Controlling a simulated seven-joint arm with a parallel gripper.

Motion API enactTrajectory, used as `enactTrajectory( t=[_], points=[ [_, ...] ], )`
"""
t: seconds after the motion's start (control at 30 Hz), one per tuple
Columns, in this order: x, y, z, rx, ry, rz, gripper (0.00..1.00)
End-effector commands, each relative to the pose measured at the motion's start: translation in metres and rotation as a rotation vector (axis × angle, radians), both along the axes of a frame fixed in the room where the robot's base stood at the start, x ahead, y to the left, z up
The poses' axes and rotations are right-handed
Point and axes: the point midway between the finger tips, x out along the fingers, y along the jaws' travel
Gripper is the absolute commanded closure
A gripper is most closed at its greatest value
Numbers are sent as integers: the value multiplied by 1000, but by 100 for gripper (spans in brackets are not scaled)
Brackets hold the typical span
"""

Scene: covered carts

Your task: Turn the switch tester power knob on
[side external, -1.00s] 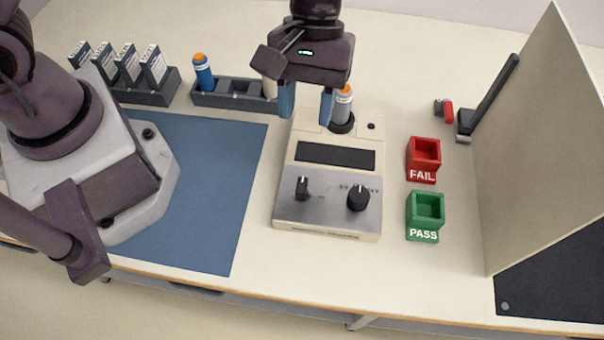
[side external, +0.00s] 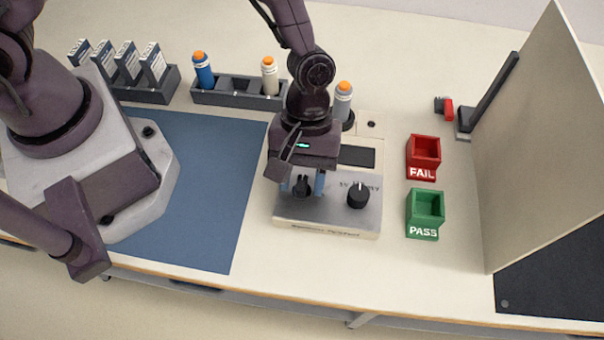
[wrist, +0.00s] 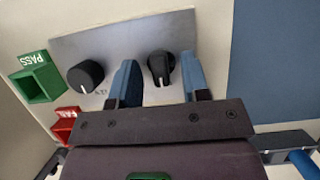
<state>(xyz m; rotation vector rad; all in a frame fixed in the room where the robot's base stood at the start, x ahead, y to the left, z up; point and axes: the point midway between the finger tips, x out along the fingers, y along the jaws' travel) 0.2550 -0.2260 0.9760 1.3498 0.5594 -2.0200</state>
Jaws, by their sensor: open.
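The switch tester is a cream box with a grey metal front panel (side external: 330,212) and a dark display (side external: 357,156). Its left knob (side external: 301,188) is black with a raised bar; it also shows in the wrist view (wrist: 160,68). Its right knob (side external: 358,196) is round and black, with printed marks above it that look like voltages; it also shows in the wrist view (wrist: 86,76). My gripper (side external: 302,184) is open over the left knob. In the wrist view its blue fingers (wrist: 159,82) stand on either side of that knob, with visible gaps.
A grey, orange-topped bottle (side external: 343,100) stands at the tester's back. Red FAIL (side external: 423,158) and green PASS (side external: 425,215) bins stand to its right, before a tall panel (side external: 540,150). A rack (side external: 235,97) holds two bottles. A blue mat (side external: 205,200) lies left.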

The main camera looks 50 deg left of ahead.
Motion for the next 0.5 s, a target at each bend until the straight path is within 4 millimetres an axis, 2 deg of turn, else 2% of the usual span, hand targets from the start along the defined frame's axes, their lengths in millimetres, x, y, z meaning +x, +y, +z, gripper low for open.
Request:
enactTrajectory(
  t=[0.3,0.33,0.5],
  points=[
    [-1,-1,-4,1,1,0,57],
    [-1,-1,-4,1,1,0,60],
    [-1,-1,-3,0,0,0,99]
  ],
)
